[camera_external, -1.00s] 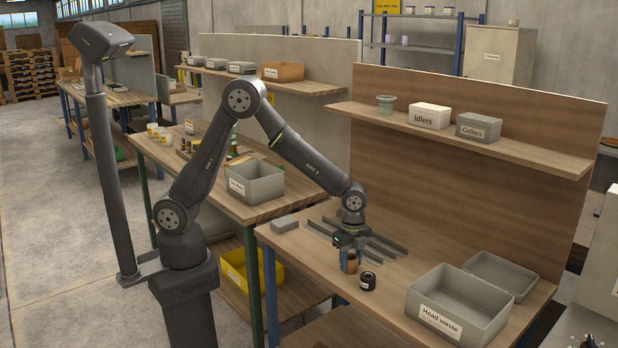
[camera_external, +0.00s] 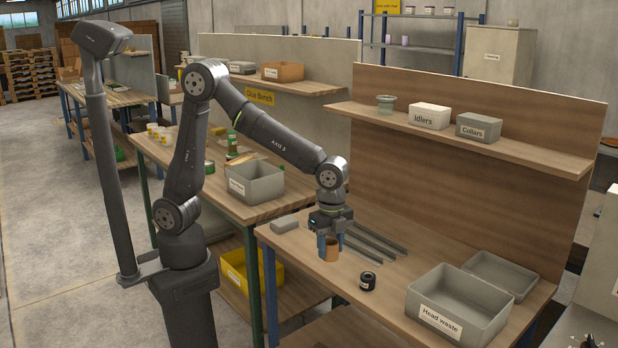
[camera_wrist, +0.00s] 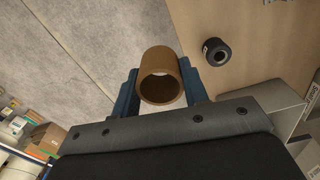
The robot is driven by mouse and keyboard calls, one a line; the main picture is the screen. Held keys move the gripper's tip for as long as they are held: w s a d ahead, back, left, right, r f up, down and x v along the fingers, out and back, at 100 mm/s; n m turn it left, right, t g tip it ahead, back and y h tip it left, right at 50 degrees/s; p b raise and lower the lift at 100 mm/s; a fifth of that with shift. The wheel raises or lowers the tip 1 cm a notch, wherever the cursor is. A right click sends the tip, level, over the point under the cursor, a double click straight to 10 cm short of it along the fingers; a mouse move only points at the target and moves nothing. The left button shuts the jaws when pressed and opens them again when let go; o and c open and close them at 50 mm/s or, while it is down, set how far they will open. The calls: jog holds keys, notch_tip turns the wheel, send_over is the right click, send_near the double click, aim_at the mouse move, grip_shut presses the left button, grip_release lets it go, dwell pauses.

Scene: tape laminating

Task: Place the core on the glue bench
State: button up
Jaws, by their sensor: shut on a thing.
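The core (camera_external: 331,250) is a brown, hollow cardboard tube. My gripper (camera_external: 331,245) is shut on it and holds it upright above the front part of the near table. In the wrist view the core (camera_wrist: 160,62) sits between the two blue fingers, its open end facing the camera. The glue bench (camera_external: 275,208) is the wooden table left of the near table, below a yellow "Glue Bench" sign (camera_external: 274,98). A grey bin stands near its right end. My arm hides part of the bench.
A black roll (camera_external: 368,281) stands on the near table (camera_external: 385,302), right of my gripper; it also shows in the wrist view (camera_wrist: 216,51). Metal rails (camera_external: 375,242) lie behind the gripper. A grey "Head waste" bin (camera_external: 455,306) is at the right. A grey bin (camera_external: 257,182) occupies the glue bench's right end.

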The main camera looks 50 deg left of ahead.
jog(key=shift+s+r, duration=0.1)
jog(key=shift+s, duration=0.05)
jog(key=w+a+f+n, duration=0.1)
jog(key=w+a+n, duration=0.4)
jog(key=w, duration=0.5)
jog(key=w+a+f+n, duration=0.1)
jog(key=w+a+n, duration=0.2)
jog(key=w+a, duration=0.55)
jog(key=w+a+f+n, duration=0.1)
jog(key=w+a+n, duration=0.3)
jog(key=w+a, duration=0.5)
jog(key=w+a+n, duration=0.4)
jog(key=a, duration=0.8)
jog(key=s+d+r+m, duration=0.1)
jog(key=s+d+m, duration=0.3)
jog(key=d, duration=0.8)
jog(key=s+d+r+m, duration=0.1)
jog(key=s+d+m, duration=0.3)
jog(key=d, duration=0.8)
jog(key=s+d+r+m, duration=0.1)
jog(key=s+d+m, duration=0.7)
jog(key=s+d, duration=0.85)
send_over(385, 275)
notch_tip(385, 275, down, 7)
jog(key=shift+r, duration=0.15)
jog(key=shift+f, duration=2.05)
